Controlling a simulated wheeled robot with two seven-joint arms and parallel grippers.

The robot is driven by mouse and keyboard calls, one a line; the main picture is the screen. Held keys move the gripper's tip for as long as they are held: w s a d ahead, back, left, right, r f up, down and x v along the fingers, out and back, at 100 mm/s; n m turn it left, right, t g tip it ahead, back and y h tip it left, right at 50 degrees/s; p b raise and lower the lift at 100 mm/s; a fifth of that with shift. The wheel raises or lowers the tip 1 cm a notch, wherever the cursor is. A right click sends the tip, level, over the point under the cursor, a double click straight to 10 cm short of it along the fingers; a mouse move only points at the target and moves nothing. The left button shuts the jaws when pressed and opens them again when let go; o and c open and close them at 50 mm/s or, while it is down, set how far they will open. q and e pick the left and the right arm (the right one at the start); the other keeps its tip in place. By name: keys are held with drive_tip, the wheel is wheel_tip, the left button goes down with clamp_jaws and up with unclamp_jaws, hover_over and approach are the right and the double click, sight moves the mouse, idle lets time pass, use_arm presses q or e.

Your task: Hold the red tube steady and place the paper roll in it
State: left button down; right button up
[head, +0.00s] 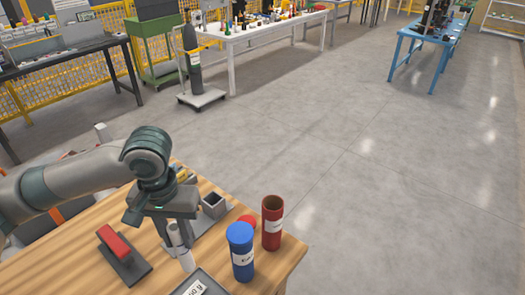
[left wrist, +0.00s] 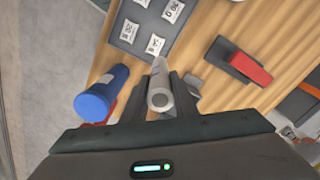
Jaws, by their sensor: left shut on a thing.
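The red tube (head: 272,226) stands upright near the right corner of the wooden table in the head view, its open top facing up. My left gripper (head: 178,234) is shut on the white paper roll (head: 186,257), left of the red tube and apart from it. My right gripper is not in view.
A capped blue tube (head: 240,254) stands between the gripper and the red tube, with a red disc (head: 246,221) behind it. A grey labelled tray (left wrist: 127,43) lies on the table (head: 75,252). A red-handled block (head: 118,250) is left, a small open box (head: 213,205) behind.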

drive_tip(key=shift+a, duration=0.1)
use_arm(q)
drive_tip(key=shift+d, duration=0.1)
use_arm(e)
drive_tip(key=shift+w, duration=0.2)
use_arm(q)
drive_tip(key=shift+d+r, duration=0.1)
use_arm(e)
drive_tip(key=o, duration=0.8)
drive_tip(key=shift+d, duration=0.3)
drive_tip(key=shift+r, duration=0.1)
use_arm(q)
drive_tip(key=w+d+r+m+t+h+p, duration=0.1)
drive_tip(key=w+d+r+m, duration=0.3)
drive_tip(key=d+r, duration=0.4)
drive_tip(key=w+d+r+m+t+h+p, duration=0.1)
drive_tip(key=w+d+r+m, duration=0.3)
drive_tip(key=d+r, duration=0.5)
drive_tip(key=shift+w+d+r+t+h+p, duration=0.15)
drive_tip(key=shift+w+r+t+h+p, duration=0.25)
drive_tip(key=shift+w+r, duration=0.55)
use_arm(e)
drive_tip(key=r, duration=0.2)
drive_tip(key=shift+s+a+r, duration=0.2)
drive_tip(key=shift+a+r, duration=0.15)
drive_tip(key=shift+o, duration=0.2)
